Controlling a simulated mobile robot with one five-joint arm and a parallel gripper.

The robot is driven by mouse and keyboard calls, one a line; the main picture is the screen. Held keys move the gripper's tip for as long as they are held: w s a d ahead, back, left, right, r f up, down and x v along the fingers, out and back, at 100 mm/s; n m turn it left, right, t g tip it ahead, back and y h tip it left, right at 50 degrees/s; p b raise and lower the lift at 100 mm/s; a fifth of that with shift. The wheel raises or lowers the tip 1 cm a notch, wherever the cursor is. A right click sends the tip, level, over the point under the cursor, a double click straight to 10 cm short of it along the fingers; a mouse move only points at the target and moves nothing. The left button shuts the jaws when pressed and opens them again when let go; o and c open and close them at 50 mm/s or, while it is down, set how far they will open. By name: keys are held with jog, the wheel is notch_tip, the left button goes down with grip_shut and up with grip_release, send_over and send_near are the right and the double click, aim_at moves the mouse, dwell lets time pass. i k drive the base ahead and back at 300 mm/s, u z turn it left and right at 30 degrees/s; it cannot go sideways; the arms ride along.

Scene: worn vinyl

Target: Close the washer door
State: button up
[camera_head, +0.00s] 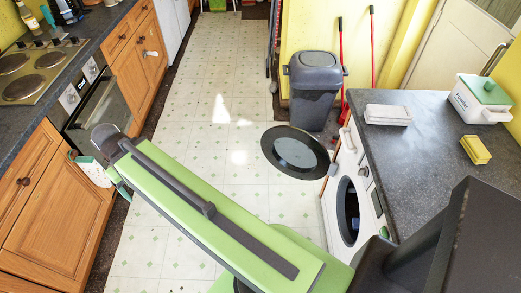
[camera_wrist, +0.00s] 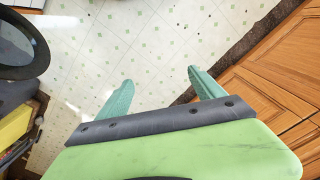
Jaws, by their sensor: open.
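The washer door (camera_head: 296,152) is a dark round ring with a glass middle. It stands open, swung out over the floor from the white washer (camera_head: 342,208), whose round dark opening (camera_head: 348,210) faces the aisle. A dark round rim that looks like the door (camera_wrist: 18,48) also shows at the upper left of the wrist view. My gripper (camera_wrist: 160,75) has two teal fingers spread apart with nothing between them, above the floor. In the head view my green arm reaches to the left, apart from the door, and mostly hides the fingers.
Wooden cabinets (camera_head: 50,215) and an oven (camera_head: 95,105) line the left side. A grey counter (camera_head: 430,140) lies above the washer, with a white canister (camera_head: 482,100) and a yellow sponge (camera_head: 475,150). A grey bin (camera_head: 313,90) stands behind the door. The tiled aisle (camera_head: 205,90) is clear.

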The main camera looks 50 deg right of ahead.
aim_at(295, 152)
jog(key=z, duration=2.8)
jog(key=k, duration=0.5)
jog(key=u, duration=1.65)
jog(key=i, duration=1.85)
